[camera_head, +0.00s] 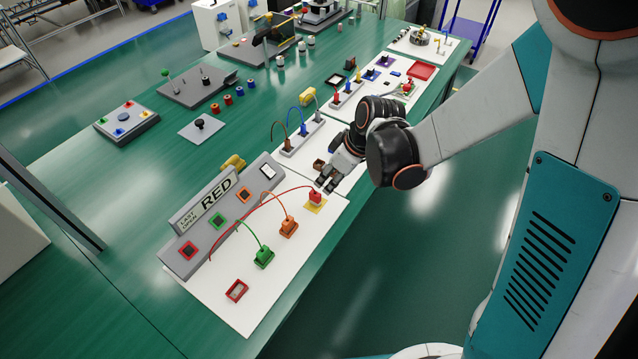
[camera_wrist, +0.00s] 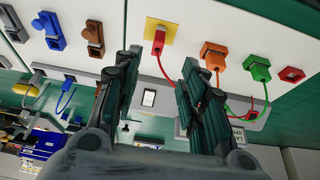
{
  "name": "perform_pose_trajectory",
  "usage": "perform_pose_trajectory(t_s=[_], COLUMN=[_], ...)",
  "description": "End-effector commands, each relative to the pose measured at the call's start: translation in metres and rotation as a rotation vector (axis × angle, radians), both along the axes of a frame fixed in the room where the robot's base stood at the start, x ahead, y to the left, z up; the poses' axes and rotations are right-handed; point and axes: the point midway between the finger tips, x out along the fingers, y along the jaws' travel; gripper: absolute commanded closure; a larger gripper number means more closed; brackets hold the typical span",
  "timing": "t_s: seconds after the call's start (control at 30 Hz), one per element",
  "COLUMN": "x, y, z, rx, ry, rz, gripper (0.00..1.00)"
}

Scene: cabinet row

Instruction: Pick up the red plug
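The red plug (camera_head: 316,197) stands on a yellow square (camera_head: 313,208) near the right edge of a white board (camera_head: 245,303). Its red cable arcs left towards the grey panel. My gripper (camera_head: 328,184) is just beyond the plug and slightly above the board. In the wrist view the red plug (camera_wrist: 159,40) lies ahead of the gap between my two fingertips (camera_wrist: 161,57). The fingers are apart and nothing is between them. No contact with the plug shows.
The orange plug (camera_head: 289,226) and green plug (camera_head: 264,257) stand nearby with cables. A grey panel (camera_head: 222,222) bears a sign reading "LAST OPEN RED". A red-framed socket (camera_head: 237,290) is at the board's front. Another board with plugs (camera_head: 300,140) lies beyond my gripper.

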Motion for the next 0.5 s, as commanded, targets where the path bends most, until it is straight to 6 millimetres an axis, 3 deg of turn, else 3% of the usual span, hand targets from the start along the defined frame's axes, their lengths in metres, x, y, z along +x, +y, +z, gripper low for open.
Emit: perform_pose_trajectory(t_s=[0.3,0.5], x=[0.014,0.019], y=[0.017,0.024], z=[-0.056,-0.073], rx=[0.0,0.0], ry=[-0.001,-0.001], rz=[0.0,-0.001], gripper=[0.62,0.62])
